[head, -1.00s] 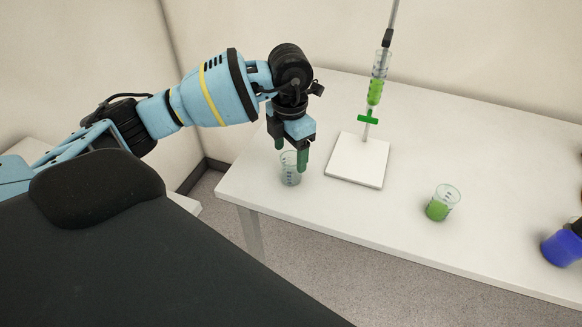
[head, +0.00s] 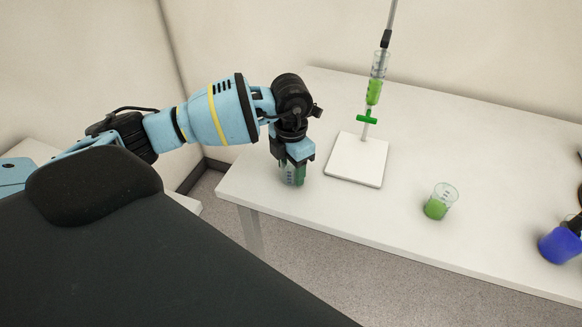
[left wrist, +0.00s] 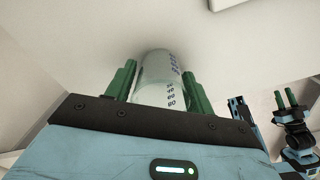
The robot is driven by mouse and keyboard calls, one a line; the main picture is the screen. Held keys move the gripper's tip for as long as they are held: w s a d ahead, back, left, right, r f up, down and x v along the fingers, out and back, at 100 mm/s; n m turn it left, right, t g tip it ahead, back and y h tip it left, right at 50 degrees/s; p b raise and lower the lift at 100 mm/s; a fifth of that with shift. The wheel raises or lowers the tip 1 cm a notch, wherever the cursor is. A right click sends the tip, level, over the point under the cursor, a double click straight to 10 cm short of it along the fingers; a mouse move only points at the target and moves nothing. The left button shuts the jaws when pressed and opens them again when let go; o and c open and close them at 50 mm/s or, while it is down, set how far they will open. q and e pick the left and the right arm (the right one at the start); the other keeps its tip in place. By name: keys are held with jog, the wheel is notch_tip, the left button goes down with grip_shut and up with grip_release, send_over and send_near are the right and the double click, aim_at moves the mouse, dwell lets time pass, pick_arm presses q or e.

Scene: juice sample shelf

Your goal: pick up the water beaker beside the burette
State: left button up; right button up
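The clear beaker with dark blue markings (left wrist: 160,72) stands upright near the left end of the white table, left of the burette (head: 375,92) and its white base plate (head: 357,160). My left gripper (head: 292,180) is lowered over the beaker, pointing down, and mostly hides it in the head view. In the left wrist view its two green fingers (left wrist: 158,92) stand on either side of the beaker, very close to its walls; firm contact cannot be made out. My right gripper (left wrist: 285,98) shows at the right of that view, its green fingers apart and empty.
A beaker of green liquid (head: 438,206) stands right of the base plate. A blue-filled container (head: 561,245) is at the right edge. The white table (head: 330,219) is clear between them, and its front edge runs close to the beaker.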

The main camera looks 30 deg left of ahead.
pick_arm(q)
jog(key=c, duration=0.6)
jog(key=shift+c, duration=0.2)
jog(key=shift+r, duration=0.1)
jog(key=shift+r, duration=0.4)
jog(key=r, duration=0.2)
jog(key=shift+s+d+r, duration=0.2)
jog(key=shift+d+r, duration=0.05)
jog(key=shift+r, duration=0.1)
jog(key=s+d+r, duration=0.1)
jog(key=s+d, duration=0.9)
jog(key=s, duration=0.1)
jog(key=shift+s+d+r, duration=0.15)
jog(key=shift+d+r, duration=0.05)
jog(key=shift+d, duration=0.1)
